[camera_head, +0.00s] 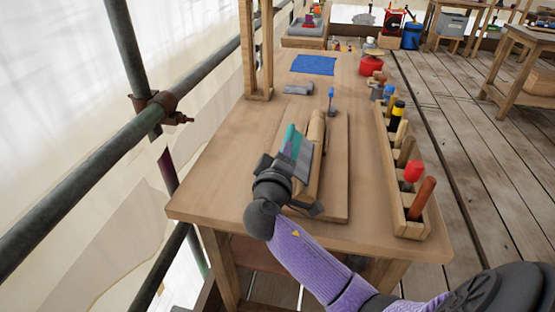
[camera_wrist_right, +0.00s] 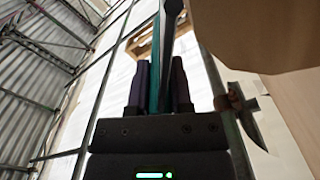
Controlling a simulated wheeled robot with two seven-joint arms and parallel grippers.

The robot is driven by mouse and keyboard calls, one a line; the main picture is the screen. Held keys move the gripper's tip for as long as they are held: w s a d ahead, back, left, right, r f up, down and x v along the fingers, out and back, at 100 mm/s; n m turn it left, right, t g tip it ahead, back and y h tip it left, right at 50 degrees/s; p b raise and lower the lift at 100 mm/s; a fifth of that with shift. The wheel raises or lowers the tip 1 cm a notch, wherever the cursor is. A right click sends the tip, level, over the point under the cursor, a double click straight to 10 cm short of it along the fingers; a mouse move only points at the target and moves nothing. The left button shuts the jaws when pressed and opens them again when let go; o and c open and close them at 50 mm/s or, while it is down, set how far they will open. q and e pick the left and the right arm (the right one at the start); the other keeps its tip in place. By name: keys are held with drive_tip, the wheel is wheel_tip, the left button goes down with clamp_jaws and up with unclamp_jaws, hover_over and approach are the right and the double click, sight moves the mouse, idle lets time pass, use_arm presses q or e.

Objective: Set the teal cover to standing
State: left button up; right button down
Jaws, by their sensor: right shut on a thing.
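The teal cover (camera_head: 289,139) is a thin slab with a teal face and a grey part beside it, raised on edge and tilted over the workbench. My right gripper (camera_head: 284,163) reaches it from the near side and is shut on its near end. In the right wrist view, the teal cover (camera_wrist_right: 155,62) runs up between the two dark fingers of the right gripper (camera_wrist_right: 158,78). The fingers hide its held end, and I cannot tell whether its lower edge touches anything. My left gripper is in neither view.
A tan wooden piece (camera_head: 316,155) stands close right of the cover, on a board (camera_head: 336,170). A wooden rack (camera_head: 388,167) of tools lines the bench's right edge. A blue mat (camera_head: 314,65) lies farther back. The bench's left side is clear; scaffold pipes (camera_head: 75,170) stand beyond it.

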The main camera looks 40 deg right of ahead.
sight(299, 165)
drive_tip(key=shift+s+d+r+m, duration=0.25)
drive_tip(key=shift+s+r+m, duration=0.15)
drive_tip(key=shift+m, duration=0.5)
drive_tip(key=m, duration=0.1)
drive_tip(key=s+d+r+m, duration=0.1)
drive_tip(key=shift+m+b, duration=0.35)
drive_tip(key=shift+m, duration=0.05)
drive_tip(key=shift+s+d+r+m, duration=0.2)
drive_tip(key=shift+s+d+m, duration=0.15)
drive_tip(key=shift+m, duration=0.55)
drive_tip(key=m, duration=0.1)
drive_tip(key=s+d+m, duration=0.1)
drive_tip(key=m, duration=0.1)
drive_tip(key=shift+s+r+b, duration=0.15)
drive_tip(key=shift+r+b, duration=0.05)
drive_tip(key=shift+b, duration=0.2)
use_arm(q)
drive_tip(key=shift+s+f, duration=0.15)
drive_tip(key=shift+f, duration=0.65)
use_arm(e)
drive_tip(key=shift+s+d+m, duration=0.2)
drive_tip(key=shift+m, duration=0.1)
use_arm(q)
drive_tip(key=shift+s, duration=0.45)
